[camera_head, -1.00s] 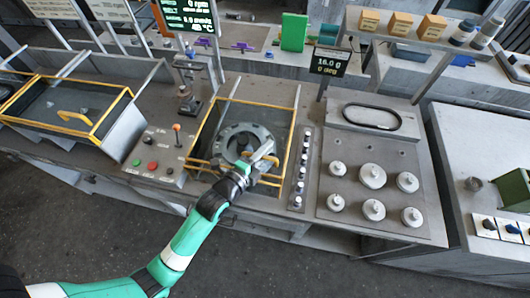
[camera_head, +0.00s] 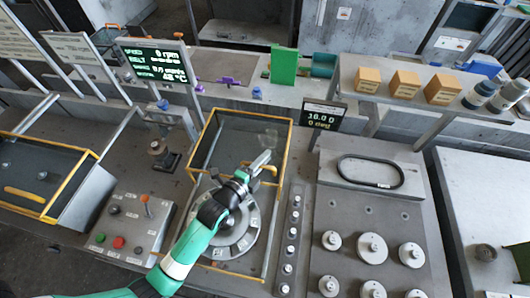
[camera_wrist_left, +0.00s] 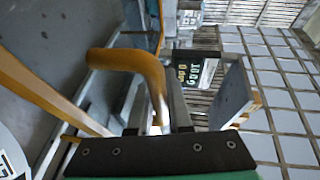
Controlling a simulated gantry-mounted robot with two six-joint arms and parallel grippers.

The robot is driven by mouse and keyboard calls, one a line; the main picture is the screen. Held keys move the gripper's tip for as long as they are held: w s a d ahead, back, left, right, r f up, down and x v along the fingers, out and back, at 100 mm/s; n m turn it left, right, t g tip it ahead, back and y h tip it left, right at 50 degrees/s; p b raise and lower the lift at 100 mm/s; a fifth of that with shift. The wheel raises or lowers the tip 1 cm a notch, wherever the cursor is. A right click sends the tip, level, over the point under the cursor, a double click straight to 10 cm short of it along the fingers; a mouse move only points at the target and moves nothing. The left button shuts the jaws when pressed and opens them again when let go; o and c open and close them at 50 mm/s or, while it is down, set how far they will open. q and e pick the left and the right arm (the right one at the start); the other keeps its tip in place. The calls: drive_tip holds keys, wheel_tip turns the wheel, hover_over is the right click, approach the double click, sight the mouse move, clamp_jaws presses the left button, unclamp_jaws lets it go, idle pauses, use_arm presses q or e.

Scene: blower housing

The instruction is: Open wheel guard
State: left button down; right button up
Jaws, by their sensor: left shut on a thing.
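The wheel guard is a clear panel with a yellow frame (camera_head: 289,150) at the middle of the bench. Its handle is a bent yellow-orange bar, plain in the left wrist view (camera_wrist_left: 130,60). My left gripper (camera_head: 262,163) is shut on this handle, behind and above the wheel. In the left wrist view my gripper fingers (camera_wrist_left: 165,105) close around one leg of the handle. The grey round wheel (camera_head: 240,240) is partly hidden by my left arm. The guard's exact tilt is hard to tell. My right gripper is not in view.
A control box (camera_head: 125,228) with green and red buttons stands left of the guard. A row of knobs (camera_head: 290,243) runs along its right side, with round weights (camera_head: 372,248) beyond. A small display (camera_head: 322,117) stands at the back right. Another yellow-framed bin (camera_head: 75,165) is far left.

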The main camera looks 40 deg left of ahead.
use_arm(q)
drive_tip(key=shift+w+a, duration=0.15)
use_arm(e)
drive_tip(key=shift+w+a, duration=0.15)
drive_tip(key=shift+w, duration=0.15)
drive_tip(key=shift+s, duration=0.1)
use_arm(q)
drive_tip(key=c, duration=1.1)
unclamp_jaws()
drive_tip(key=p+v, duration=0.1)
drive_tip(key=v, duration=1.1)
drive_tip(key=shift+p, duration=0.35)
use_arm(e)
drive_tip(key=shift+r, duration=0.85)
use_arm(q)
drive_tip(key=shift+w, duration=0.1)
